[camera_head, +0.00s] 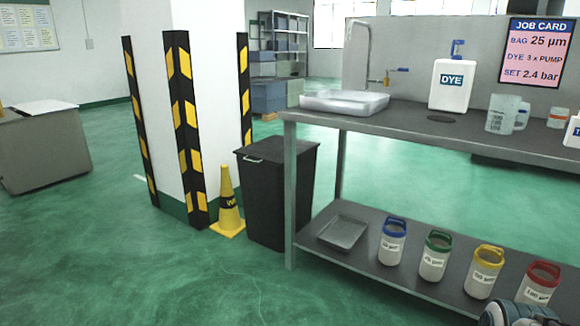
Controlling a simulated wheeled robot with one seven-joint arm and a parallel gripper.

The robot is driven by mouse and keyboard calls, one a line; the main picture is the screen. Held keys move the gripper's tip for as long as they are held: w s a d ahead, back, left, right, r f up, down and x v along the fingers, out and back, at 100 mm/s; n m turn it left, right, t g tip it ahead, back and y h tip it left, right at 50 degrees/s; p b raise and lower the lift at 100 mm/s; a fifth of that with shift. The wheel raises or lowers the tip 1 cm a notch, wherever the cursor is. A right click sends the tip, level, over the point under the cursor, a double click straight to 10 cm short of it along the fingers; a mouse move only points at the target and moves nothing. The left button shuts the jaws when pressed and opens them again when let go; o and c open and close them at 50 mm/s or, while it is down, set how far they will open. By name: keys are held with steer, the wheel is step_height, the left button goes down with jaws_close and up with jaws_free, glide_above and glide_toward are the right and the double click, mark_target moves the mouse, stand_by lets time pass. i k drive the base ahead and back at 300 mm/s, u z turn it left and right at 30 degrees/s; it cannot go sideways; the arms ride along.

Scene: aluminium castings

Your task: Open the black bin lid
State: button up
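The black bin (272,201) stands on the green floor, left of the metal bench and close to its left legs. Its flat lid (284,148) is shut on top. A small pale handle (253,160) shows at the lid's front left edge. My gripper is not clearly in view. A rounded grey and teal part (520,314) shows at the bottom right edge; I cannot tell what it is.
A yellow cone (228,205) stands just left of the bin, before a white pillar (208,100) with striped corner guards. The bench (420,124) fills the right, with labelled bottles on its lower shelf. The floor (150,270) in front and left is clear.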

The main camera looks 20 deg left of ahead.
mark_target(271, 150)
steer(key=u, duration=1.3)
steer(key=i, duration=1.75)
steer(key=z, duration=0.85)
steer(key=i, duration=0.95)
steer(key=z, duration=0.2)
